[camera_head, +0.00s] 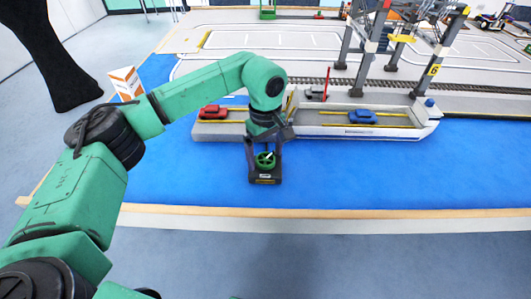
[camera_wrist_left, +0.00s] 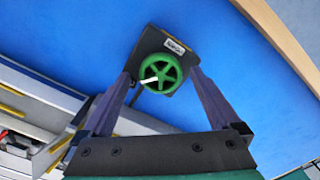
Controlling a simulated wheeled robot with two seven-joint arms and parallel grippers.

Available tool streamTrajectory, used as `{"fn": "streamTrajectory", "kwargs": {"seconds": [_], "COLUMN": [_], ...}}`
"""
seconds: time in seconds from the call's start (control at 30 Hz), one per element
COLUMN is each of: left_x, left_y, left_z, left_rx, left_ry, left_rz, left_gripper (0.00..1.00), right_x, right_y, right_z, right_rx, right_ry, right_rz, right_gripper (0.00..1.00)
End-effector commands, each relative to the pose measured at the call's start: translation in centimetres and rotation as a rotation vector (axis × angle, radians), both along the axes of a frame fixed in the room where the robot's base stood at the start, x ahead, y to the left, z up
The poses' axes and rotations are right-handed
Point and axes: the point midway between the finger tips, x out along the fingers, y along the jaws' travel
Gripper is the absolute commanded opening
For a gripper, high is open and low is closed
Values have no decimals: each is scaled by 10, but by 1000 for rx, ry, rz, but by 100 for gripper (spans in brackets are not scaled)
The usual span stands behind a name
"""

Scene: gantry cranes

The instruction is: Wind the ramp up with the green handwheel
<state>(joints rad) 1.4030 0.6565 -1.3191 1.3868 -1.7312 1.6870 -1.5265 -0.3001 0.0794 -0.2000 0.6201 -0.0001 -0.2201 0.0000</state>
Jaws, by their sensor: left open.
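The green handwheel (camera_head: 265,160) sits on a small dark box (camera_head: 264,180) on the blue surface, in front of the white ferry model. In the left wrist view the five-spoked handwheel (camera_wrist_left: 160,74) has a pale knob on its left side, and the box (camera_wrist_left: 166,43) carries a white label. My left gripper (camera_head: 264,152) points down over the box. It is open, with one finger on each side of the handwheel in the left wrist view (camera_wrist_left: 161,78); I cannot tell whether either touches it. I cannot clearly make out the ramp behind my gripper. My right gripper is out of view.
The white ferry (camera_head: 375,133) lies behind the box with a blue car (camera_head: 362,117) on deck. A red car (camera_head: 212,112) stands to its left. Grey crane legs (camera_head: 365,60) rise behind. The blue surface (camera_head: 400,180) right of the box is clear.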

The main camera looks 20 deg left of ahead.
Motion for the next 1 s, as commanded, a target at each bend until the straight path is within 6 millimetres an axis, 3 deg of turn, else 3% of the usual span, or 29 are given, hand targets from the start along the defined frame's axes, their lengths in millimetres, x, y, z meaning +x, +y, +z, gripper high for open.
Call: {"fn": "streamTrajectory", "kwargs": {"seconds": [0.17, 0.27, 0.53, 0.7, 1.0], "left_x": [0, 0, 0, 0, 0], "left_y": [0, -1, -1, 0, 0], "left_z": [5, 23, 103, 137, 146], "left_rx": [0, -1, 0, 0, 0], "left_ry": [0, -1, -4, -1, 0], "left_rz": [0, -1, 0, 0, 0], "left_gripper": [96, 96, 96, 96, 96], "right_x": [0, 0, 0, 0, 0], "right_y": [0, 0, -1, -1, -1], "right_z": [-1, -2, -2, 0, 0], "right_rx": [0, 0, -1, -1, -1], "right_ry": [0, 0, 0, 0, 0], "right_rz": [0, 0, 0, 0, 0], "right_gripper": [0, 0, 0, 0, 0]}}
